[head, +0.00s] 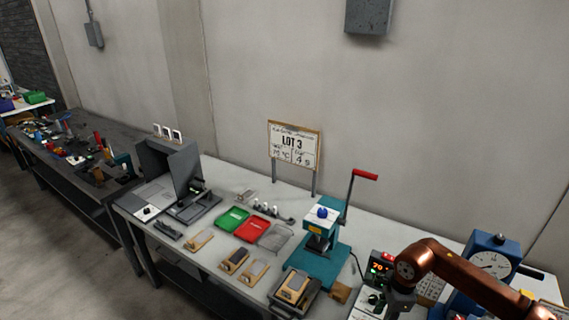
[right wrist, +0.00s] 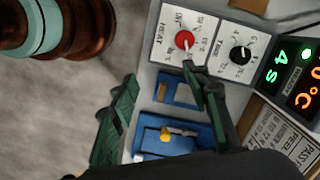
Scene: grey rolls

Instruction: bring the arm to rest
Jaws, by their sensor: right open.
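My right arm (head: 455,268), copper-coloured, comes in from the right edge and bends down over the right end of the bench. Its gripper is at the front of the controller box, largely hidden by the arm in the head view. In the right wrist view my right gripper (right wrist: 160,80) has its two dark green fingers spread apart, with nothing held between them. The right finger lies close below the red HEAT knob (right wrist: 184,40); I cannot tell whether it touches. A blue part (right wrist: 165,135) shows beyond and below the fingers. My left gripper is not in view.
The controller with lit display (head: 379,268) stands beside the arm, and a blue dial gauge (head: 490,265) is behind it. A teal press (head: 322,240) with a red-handled lever, green tray (head: 232,219) and red tray (head: 252,229) stand left. A LOT 3 sign (head: 294,145) stands behind.

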